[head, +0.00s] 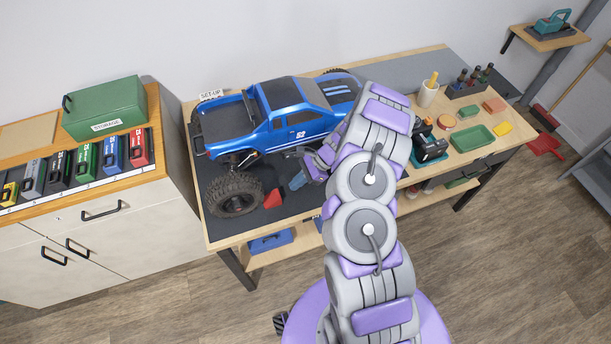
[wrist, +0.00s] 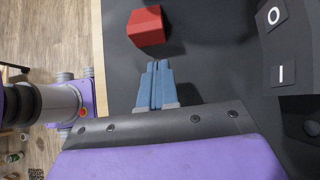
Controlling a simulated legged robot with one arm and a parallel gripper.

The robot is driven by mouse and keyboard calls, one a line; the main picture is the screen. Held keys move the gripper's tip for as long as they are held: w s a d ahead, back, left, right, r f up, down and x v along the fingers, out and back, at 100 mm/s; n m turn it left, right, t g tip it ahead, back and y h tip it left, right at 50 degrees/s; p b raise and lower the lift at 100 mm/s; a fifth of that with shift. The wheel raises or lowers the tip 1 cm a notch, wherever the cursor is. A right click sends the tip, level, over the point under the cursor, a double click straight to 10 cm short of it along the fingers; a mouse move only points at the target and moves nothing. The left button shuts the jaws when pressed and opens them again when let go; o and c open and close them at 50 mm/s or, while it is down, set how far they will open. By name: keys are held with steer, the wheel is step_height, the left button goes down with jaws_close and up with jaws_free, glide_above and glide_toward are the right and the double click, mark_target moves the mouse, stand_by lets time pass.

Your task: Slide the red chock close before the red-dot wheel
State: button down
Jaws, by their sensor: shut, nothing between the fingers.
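The red chock (head: 272,199) lies on the dark mat just right of the truck's large near wheel (head: 235,195), with a small gap between them. The wheel's hub shows a reddish trace, too small to read as a dot. The blue truck (head: 290,112) stands on the bench. My gripper (head: 296,181) is low over the mat, right of the chock, its blue fingers shut and empty. In the wrist view the chock (wrist: 146,26) lies ahead of the closed fingertips (wrist: 157,66), slightly left and apart from them.
A dark box with O and I marks (wrist: 285,40) is at right in the wrist view. The black mat (head: 235,228) reaches near the bench's front edge. A black and orange tool (head: 428,140), a green tray (head: 473,139) and a cup (head: 428,94) stand to the right.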

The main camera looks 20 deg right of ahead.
mark_target(274, 193)
steer(key=a, duration=0.2)
steer(key=shift+a+r, duration=0.15)
steer(key=shift+a, duration=0.75)
steer(key=shift+a, duration=2.2)
